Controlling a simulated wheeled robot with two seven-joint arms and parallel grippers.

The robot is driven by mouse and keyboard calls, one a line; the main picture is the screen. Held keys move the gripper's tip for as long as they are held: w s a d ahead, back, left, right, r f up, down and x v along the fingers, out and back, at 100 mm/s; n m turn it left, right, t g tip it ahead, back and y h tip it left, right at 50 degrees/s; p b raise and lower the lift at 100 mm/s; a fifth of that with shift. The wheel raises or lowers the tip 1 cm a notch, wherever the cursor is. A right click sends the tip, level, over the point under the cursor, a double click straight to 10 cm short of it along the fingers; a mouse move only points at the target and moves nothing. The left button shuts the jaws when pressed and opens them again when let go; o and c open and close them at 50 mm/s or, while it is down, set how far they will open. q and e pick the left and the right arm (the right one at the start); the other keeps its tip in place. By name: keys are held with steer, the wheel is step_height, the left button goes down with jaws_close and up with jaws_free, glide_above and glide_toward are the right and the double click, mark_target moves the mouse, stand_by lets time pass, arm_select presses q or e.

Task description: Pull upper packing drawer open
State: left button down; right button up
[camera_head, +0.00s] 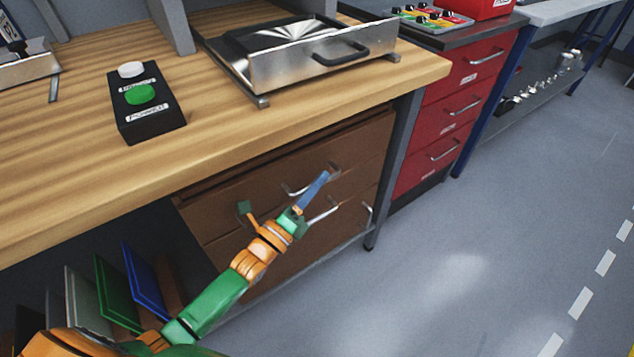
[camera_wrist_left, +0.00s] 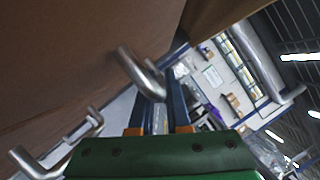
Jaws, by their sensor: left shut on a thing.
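The upper packing drawer (camera_head: 235,192) is a brown front under the wooden bench top. A dark line runs along its top edge, and I cannot tell whether it stands slightly out. Its curved metal handle (camera_head: 292,191) is partly hidden by my fingers. My left gripper (camera_head: 322,178) reaches up to this handle from below and is shut on it. In the left wrist view the metal handle (camera_wrist_left: 138,72) runs in between the blue fingers of my left gripper (camera_wrist_left: 166,100). My right gripper is not in view.
A lower drawer handle (camera_head: 322,215) is close below my left gripper. The wooden bench top (camera_head: 210,130) overhangs the drawers and carries a black button box (camera_head: 150,118) and a metal tray (camera_head: 300,72). A red drawer cabinet (camera_head: 445,105) stands right. The floor (camera_head: 450,240) in front is clear.

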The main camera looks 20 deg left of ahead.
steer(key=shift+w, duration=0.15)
arm_select(q)
steer(key=shift+f, duration=0.1)
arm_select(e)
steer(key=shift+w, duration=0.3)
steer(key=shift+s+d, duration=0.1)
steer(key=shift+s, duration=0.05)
